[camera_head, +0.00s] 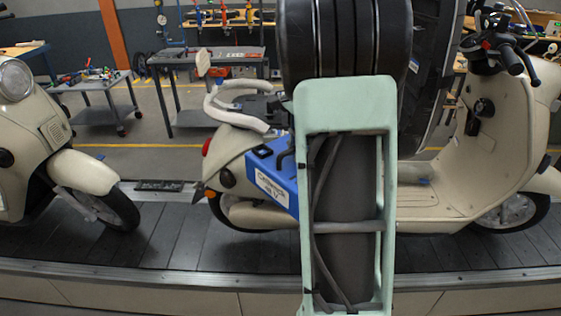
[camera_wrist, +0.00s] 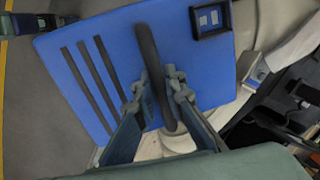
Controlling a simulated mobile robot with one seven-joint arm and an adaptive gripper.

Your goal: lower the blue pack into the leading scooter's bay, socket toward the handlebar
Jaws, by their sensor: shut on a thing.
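The blue pack (camera_head: 272,182) hangs beside the rear body of the cream scooter (camera_head: 446,140) at the middle and right, whose handlebar (camera_head: 505,45) is at the far right. A white label shows on the pack's side. In the wrist view the pack's blue top (camera_wrist: 110,60) carries a dark handle (camera_wrist: 147,45), three dark grooves and a dark-framed socket (camera_wrist: 211,18) near the upper right corner. My gripper (camera_wrist: 155,82) is shut on the handle. In the head view my arm hides the gripper and part of the pack. I cannot make out the bay's opening.
A second cream scooter (camera_head: 70,170) stands behind on the left. Both are on the dark slat conveyor (camera_head: 165,240), with bare slats between them. A grey workbench (camera_head: 205,62) and a tool cart (camera_head: 95,88) stand farther back.

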